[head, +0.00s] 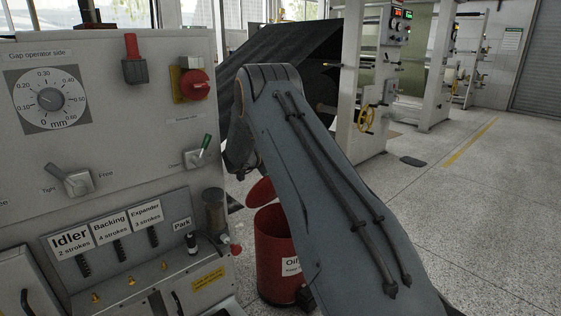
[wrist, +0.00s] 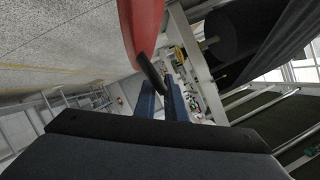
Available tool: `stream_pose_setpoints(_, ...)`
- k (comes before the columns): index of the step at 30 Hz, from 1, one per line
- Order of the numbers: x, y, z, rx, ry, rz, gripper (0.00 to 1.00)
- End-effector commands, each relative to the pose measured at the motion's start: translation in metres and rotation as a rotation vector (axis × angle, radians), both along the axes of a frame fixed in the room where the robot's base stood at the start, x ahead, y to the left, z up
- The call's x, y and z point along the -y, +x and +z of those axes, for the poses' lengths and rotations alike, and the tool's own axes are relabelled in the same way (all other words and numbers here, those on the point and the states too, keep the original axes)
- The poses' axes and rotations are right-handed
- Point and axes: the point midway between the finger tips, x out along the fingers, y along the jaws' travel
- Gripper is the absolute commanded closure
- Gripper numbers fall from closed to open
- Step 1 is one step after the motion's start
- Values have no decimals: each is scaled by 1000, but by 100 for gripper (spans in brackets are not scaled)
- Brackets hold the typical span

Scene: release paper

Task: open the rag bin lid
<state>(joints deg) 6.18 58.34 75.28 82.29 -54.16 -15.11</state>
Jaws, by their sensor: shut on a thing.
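The red rag bin (head: 272,262) stands on the floor behind my arm in the head view, with part of a white label showing. Its red lid (head: 261,192) is tilted up, with a gap between it and the bin's rim on the visible side. My gripper (wrist: 163,102) is shut on this handle, one blue finger on each side. In the head view my arm hides the gripper and the bin's right part.
A grey machine panel (head: 110,120) with levers, knobs and a dial stands close on the left of the bin. Behind is a large dark roll (head: 290,50) and a machine frame with a yellow handwheel (head: 366,119). The floor (head: 480,210) on the right is clear.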

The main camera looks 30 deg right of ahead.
Motion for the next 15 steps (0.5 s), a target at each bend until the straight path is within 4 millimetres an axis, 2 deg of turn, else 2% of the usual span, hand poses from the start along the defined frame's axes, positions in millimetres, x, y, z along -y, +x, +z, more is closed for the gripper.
stream_pose_setpoints(5,1,0,3,4,-3,-2,100)
stream_pose_setpoints(6,1,0,3,4,-3,-2,87)
stream_pose_setpoints(9,0,0,2,3,-2,-1,72)
stream_pose_setpoints(15,-1,1,1,2,-1,1,72)
